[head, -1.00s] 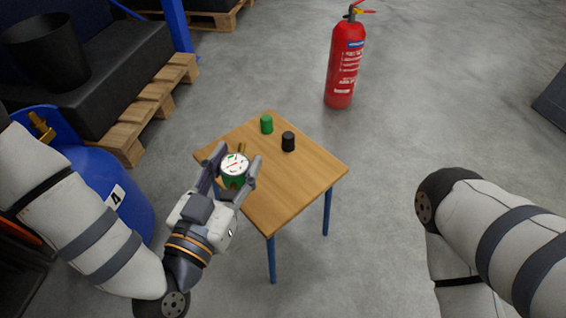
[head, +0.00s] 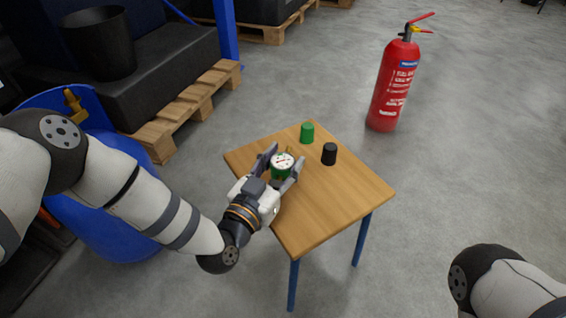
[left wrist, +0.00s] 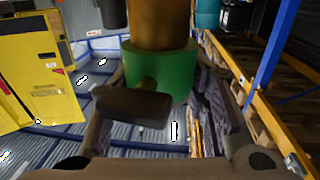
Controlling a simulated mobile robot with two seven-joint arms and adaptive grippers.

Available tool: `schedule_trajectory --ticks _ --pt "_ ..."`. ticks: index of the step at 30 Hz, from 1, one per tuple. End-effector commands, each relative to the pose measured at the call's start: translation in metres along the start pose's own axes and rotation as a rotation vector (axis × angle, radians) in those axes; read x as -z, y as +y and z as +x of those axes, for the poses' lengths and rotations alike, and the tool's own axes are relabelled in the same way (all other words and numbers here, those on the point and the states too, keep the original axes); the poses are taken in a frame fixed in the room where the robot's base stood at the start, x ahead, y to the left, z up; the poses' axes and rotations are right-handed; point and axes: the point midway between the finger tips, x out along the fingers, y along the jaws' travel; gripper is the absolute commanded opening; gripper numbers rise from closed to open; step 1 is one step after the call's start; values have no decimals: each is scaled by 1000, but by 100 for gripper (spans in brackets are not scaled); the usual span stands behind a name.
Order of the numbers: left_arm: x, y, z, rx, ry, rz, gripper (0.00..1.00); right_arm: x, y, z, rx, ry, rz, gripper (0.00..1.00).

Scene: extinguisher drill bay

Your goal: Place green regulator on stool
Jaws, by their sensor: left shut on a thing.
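The green regulator (head: 282,166), with a round white dial facing up, is between the fingers of my left gripper (head: 280,167) in the head view. The gripper is shut on it. Its green body (left wrist: 162,72) fills the middle of the left wrist view, with a brass part above it. The wooden stool (head: 335,205) with blue legs stands below. The regulator is over the left part of its top; I cannot tell whether it touches the wood. My right gripper is not in view; only part of my right arm shows at the lower right.
A green cup-shaped piece (head: 307,133) and a black one (head: 329,154) stand on the stool's far part. A red fire extinguisher (head: 394,85) stands on the floor behind. A blue cylinder (head: 110,225) and a wooden pallet (head: 195,110) are at left. The stool's right and front are bare.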

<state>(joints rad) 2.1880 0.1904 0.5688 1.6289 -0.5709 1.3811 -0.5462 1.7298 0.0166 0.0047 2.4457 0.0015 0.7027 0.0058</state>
Motion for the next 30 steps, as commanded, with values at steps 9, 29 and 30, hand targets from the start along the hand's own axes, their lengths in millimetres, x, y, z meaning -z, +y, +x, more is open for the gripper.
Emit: schedule_trajectory --ticks 9,29,30 --pt "-2 0 0 0 1 0 62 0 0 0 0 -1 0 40" --pt "4 0 -90 0 0 1 62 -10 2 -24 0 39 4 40" --pt "4 0 -98 0 1 1 62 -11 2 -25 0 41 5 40"
